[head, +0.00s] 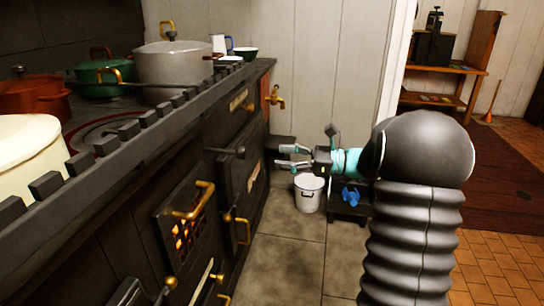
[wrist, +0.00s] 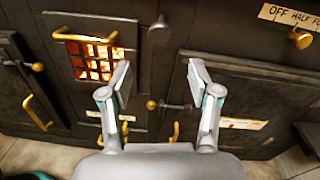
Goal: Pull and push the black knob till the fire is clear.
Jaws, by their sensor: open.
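A dark rod with a round black knob (head: 240,152) sticks out from the front of the black stove (head: 226,165). In the wrist view what looks like the same knob (wrist: 159,29) stands between the grate and the lettered plate, above the fingers. An orange fire glows behind the barred grate (head: 182,238), which has a brass handle; the grate (wrist: 95,62) also shows at the left of the wrist view. My gripper (head: 283,157) is open and empty, out in front of the stove and apart from the knob. Its fingers frame the stove front in the wrist view (wrist: 158,72).
A plate (wrist: 290,15) reading OFF, HALF and part of another word sits above a brass knob (wrist: 300,39). Pots, including a grey one (head: 172,62), stand on the stove top. A white bucket (head: 308,194) stands on the floor beyond. Floor before the stove is clear.

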